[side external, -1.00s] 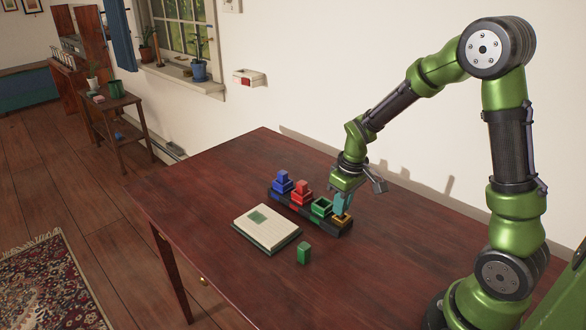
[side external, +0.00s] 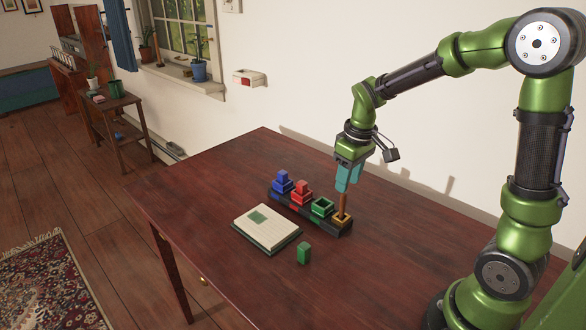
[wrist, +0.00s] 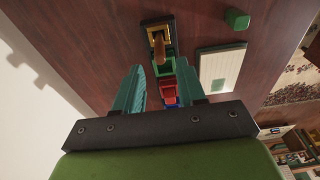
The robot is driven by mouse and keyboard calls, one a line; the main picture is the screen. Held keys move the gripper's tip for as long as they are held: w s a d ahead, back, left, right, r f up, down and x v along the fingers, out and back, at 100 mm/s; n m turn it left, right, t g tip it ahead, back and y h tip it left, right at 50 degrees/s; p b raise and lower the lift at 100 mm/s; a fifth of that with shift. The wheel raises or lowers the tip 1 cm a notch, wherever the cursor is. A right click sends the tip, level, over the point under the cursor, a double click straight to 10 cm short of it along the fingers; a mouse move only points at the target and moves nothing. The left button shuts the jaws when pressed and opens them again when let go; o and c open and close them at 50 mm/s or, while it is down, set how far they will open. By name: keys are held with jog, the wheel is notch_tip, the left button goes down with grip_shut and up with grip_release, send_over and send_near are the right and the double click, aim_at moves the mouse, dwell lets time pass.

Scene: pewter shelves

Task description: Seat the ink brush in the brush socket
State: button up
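The ink brush appears to be the brown rod (side external: 342,206), standing about upright in the yellow socket (side external: 345,219) at the near right end of the dark rack. Its lower end is hidden inside the socket. In the wrist view the brush (wrist: 158,44) points up toward the camera from the yellow-rimmed socket (wrist: 151,31). My gripper (side external: 345,190) is just above the brush's top. In the wrist view its teal fingers (wrist: 160,66) are spread apart with nothing between them.
The rack also holds a blue piece (side external: 282,180), a red piece (side external: 302,190) and an empty-looking green socket (side external: 321,206). The table's left side is clear.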

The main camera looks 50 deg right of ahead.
jog(key=s+a+r+m+t+y, duration=0.2)
jog(key=s+a+r+m+t, duration=0.2)
jog(key=s+a+r, duration=0.6)
jog(key=shift+s+a+r+t, duration=0.2)
jog(key=shift+s+a+t, duration=0.45)
jog(key=shift+s+t, duration=0.25)
jog(key=shift+w, duration=0.1)
